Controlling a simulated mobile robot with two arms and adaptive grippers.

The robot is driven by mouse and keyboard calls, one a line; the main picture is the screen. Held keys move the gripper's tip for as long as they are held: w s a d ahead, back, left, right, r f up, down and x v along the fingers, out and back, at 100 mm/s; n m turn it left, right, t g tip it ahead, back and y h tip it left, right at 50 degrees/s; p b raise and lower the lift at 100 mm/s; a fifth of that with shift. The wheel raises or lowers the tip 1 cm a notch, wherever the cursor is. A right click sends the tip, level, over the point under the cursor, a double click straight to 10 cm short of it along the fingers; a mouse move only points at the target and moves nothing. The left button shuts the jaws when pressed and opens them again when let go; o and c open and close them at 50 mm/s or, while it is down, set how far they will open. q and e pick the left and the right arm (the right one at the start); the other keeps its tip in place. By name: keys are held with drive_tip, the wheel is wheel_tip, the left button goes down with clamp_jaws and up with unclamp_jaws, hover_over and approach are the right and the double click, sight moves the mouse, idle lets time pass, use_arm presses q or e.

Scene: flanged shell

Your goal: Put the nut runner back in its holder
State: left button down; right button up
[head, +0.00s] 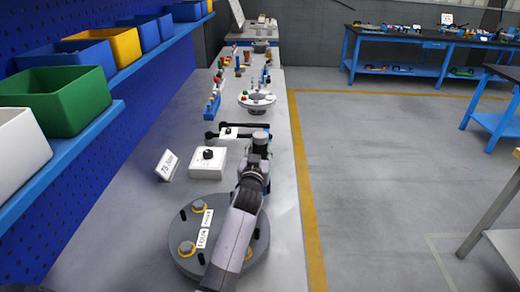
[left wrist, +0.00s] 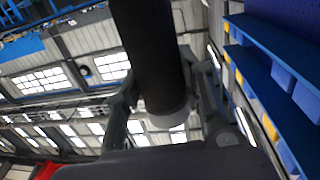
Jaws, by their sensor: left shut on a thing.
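My left gripper (head: 259,146) is over the bench, beyond the round grey flanged cover. In the left wrist view its fingers are shut around a thick black cylinder with a pale grey end, which I take to be the nut runner (left wrist: 150,50). In the head view the gripper and arm hide most of the held tool. Black bars with round ends lie beside the gripper, around a small white block (head: 228,133); I cannot tell which belong to the tool. I cannot make out the holder for certain. My right gripper is not in view.
A white box with a black knob (head: 208,162) and a small sign (head: 167,164) stand left of the gripper. The flanged cover (head: 192,265) lies under my arm. A white round fixture (head: 257,108) and several small tools stand farther back. Bins line the left shelf.

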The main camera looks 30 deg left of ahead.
use_arm(q)
drive_tip(key=shift+f, duration=0.2)
drive_tip(key=c, duration=1.4)
unclamp_jaws()
drive_tip(key=shift+c, duration=0.2)
drive_tip(key=o, duration=0.5)
drive_tip(key=shift+f, duration=0.1)
drive_tip(key=shift+c, duration=0.2)
